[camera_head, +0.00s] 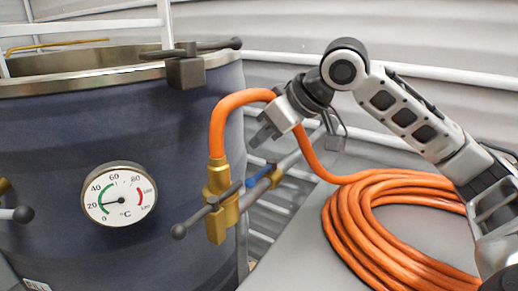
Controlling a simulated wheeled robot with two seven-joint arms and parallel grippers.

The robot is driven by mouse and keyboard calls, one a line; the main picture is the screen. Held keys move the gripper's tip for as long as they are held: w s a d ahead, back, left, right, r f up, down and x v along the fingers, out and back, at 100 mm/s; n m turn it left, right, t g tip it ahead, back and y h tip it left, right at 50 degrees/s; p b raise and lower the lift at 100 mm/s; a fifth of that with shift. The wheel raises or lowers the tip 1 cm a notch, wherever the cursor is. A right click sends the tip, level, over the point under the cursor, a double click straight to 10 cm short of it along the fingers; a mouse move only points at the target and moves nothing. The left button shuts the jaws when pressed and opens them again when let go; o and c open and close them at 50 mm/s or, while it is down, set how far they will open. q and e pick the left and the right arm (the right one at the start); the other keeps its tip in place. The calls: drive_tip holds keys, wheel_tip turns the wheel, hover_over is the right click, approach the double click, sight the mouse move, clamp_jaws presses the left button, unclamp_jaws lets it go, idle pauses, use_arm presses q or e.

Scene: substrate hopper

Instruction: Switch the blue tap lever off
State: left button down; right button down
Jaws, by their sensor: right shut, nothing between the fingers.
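The blue tap lever (261,175) is a short blue bar at the brass tap (219,202) on the front of the dark blue vessel (60,130). It slants up to the right, beside a grey pipe. A grey lever with a dark ball knob (180,231) slants down to the left across the brass tap. My right gripper (260,135) is shut and empty. In the picture it is above the blue lever, close to the orange hose, with a visible gap to the lever. My left gripper is out of view.
An orange hose (219,125) rises from the tap, arches behind my right gripper and runs to a coil (345,225) on the grey surface. A round thermometer dial (119,196) is left of the tap.

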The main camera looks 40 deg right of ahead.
sight(261, 173)
drive_tip(key=w+f, duration=0.1)
drive_tip(key=f, duration=0.3)
drive_tip(key=w+a+f, duration=0.1)
drive_tip(key=f, duration=0.2)
drive_tip(key=shift+w+f, duration=0.1)
drive_tip(key=shift+w, duration=0.2)
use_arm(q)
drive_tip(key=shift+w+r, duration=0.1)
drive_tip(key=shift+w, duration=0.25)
use_arm(e)
drive_tip(key=shift+s, duration=0.35)
